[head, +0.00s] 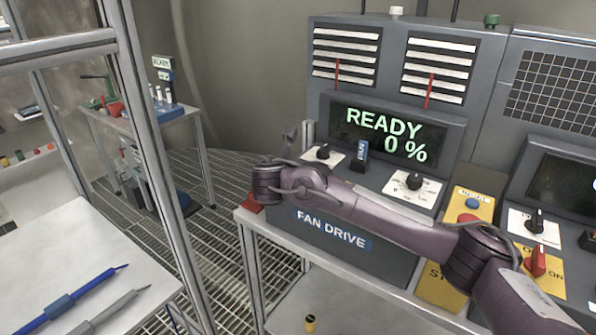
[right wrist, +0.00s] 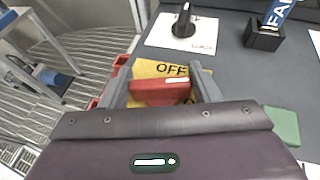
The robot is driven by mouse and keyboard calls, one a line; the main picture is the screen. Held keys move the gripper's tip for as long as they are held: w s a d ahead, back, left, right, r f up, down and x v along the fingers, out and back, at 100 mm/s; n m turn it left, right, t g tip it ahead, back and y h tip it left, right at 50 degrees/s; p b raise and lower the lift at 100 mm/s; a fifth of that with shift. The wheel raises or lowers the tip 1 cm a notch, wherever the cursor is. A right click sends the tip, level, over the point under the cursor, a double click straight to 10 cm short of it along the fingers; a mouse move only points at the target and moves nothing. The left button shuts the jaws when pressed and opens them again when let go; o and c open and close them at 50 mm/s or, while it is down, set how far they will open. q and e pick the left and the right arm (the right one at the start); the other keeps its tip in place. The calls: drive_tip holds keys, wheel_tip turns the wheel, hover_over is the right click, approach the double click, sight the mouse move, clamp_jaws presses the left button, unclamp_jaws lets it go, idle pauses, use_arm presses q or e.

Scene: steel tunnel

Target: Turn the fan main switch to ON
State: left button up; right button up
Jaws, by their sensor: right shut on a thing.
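The fan drive console (head: 330,215) stands mid-picture in the head view, its display (head: 385,133) reading READY 0 %. In the right wrist view a red switch handle (right wrist: 160,93) sits on a yellow plate (right wrist: 150,68) marked OFF, at the console's left side. The handle lies crosswise in the picture, below the OFF label. My right gripper (right wrist: 162,84) is shut on it, one finger at each end. In the head view my right arm crosses the console and hides this handle. I see no ON label on its plate. My left gripper is out of view.
A black knob (right wrist: 184,22) on a white plate and a blue tag (head: 362,150) stand close behind. Another black knob (head: 414,181) is further right. A second red switch (head: 536,260) is on the right console. A framed bench (head: 75,260) stands at left.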

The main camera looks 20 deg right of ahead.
drive_tip(key=shift+m+g+h+p, duration=0.4)
drive_tip(key=shift+m+g+h, duration=1)
drive_tip(key=shift+m+h, duration=0.3)
drive_tip(key=shift+m, duration=0.3)
drive_tip(key=o, duration=1)
drive_tip(key=b+v, duration=0.1)
drive_tip(key=v, duration=0.6)
drive_tip(key=shift+s+a+r+b, duration=0.15)
drive_tip(key=shift+a+b, duration=0.15)
drive_tip(key=shift+a, duration=0.05)
